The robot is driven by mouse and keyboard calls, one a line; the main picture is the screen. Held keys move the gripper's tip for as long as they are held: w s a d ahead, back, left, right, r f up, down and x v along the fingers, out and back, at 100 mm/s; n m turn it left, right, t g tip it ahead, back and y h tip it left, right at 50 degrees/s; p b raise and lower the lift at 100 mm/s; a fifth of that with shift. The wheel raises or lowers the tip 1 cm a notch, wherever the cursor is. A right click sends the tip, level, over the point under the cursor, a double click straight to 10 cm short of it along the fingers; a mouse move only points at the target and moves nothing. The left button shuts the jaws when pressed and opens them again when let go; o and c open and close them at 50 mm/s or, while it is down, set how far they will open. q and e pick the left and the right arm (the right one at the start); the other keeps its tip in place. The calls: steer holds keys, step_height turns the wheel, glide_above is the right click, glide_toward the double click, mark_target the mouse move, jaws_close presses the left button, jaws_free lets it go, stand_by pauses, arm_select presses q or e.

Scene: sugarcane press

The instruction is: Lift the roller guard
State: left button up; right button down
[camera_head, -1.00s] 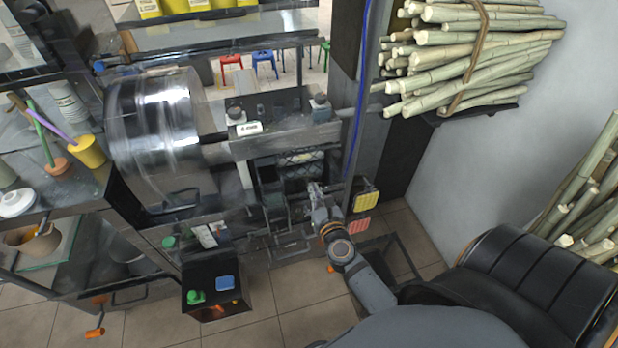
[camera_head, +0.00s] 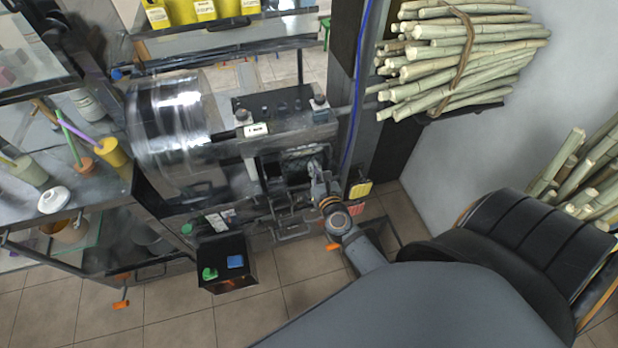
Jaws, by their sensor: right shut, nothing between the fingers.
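The sugarcane press (camera_head: 285,127) stands in the middle of the head view, with a large shiny metal drum (camera_head: 172,122) on its left. The roller opening (camera_head: 298,168) is a dark recess in the front of the press; I cannot clearly make out the guard's edges or how far it is raised. My right gripper (camera_head: 314,170) is at the right side of this opening, small in the picture, shut and empty. Whether it touches the guard cannot be told. My left gripper is not in view.
A bundle of cane (camera_head: 450,55) lies on a rack at upper right. A black box (camera_head: 227,272) with green and blue buttons stands below the press. Shelves with a yellow cup (camera_head: 111,152) are at left. Yellow and red pads (camera_head: 360,189) hang just right of my gripper.

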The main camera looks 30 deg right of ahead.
mark_target(313, 157)
steer(key=shift+w+d+r+p, duration=0.1)
steer(key=shift+w+r+p, duration=0.25)
steer(key=shift+r+p, duration=0.25)
steer(key=shift+w+d+r+p, duration=0.1)
steer(key=shift+w+r+p, duration=0.3)
steer(key=shift+r, duration=0.25)
steer(key=shift+w+d+r+p, duration=0.1)
steer(key=shift+w+r+p, duration=0.2)
steer(key=shift+r+p, duration=0.3)
steer(key=shift+r, duration=0.15)
steer(key=shift+s+a, duration=0.1)
steer(key=shift+s, duration=0.1)
steer(key=v, duration=1.1)
steer(key=shift+s, duration=0.25)
steer(key=shift+a, duration=0.1)
